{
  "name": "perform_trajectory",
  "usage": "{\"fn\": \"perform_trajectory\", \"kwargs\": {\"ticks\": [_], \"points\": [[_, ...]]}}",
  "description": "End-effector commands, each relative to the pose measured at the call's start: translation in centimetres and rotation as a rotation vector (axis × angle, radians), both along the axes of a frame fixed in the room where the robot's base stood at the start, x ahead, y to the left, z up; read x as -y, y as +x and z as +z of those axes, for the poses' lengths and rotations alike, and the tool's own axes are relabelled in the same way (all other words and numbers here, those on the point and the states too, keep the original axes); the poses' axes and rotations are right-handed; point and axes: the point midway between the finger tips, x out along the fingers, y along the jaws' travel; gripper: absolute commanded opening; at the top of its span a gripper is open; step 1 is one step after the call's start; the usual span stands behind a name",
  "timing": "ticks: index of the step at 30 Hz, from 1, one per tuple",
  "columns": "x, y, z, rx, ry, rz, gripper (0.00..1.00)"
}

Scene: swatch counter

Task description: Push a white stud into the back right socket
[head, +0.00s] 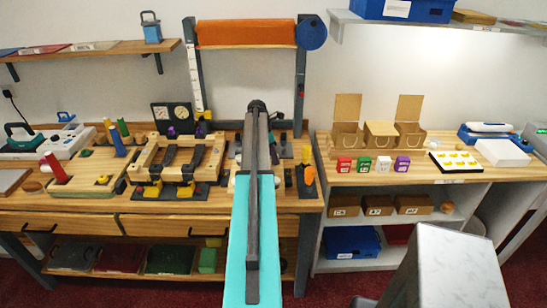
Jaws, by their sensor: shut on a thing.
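My own arm (252,200) runs up the middle of the picture, with a teal link and a dark bar along it. Its far end is a dark joint over the wooden counter (330,180). My gripper is hidden behind the arm, so its fingers and what they hold do not show. I cannot make out a white stud or the back right socket. Part of a dark fixture (285,148) shows beside the arm, and the arm covers the rest of it.
Left of the arm are a wooden frame (150,165) and coloured pegs (118,140). On the right stand open cardboard boxes (380,133), small red (344,165), green (364,164) and purple (402,165) blocks, and a tray with yellow pieces (436,163). A grey pedestal (450,265) is nearer.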

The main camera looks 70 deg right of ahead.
Motion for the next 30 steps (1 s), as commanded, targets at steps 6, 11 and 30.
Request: {"fn": "perform_trajectory", "kwargs": {"ticks": [6,11,30], "points": [[-0.02,0.00,-0.28,-0.001,0.001,0.000,0.07],[-0.02,0.01,-0.39,-0.001,0.001,0.000,0.07],[-0.01,0.02,-0.36,0.000,0.000,0.000,0.63]]}}
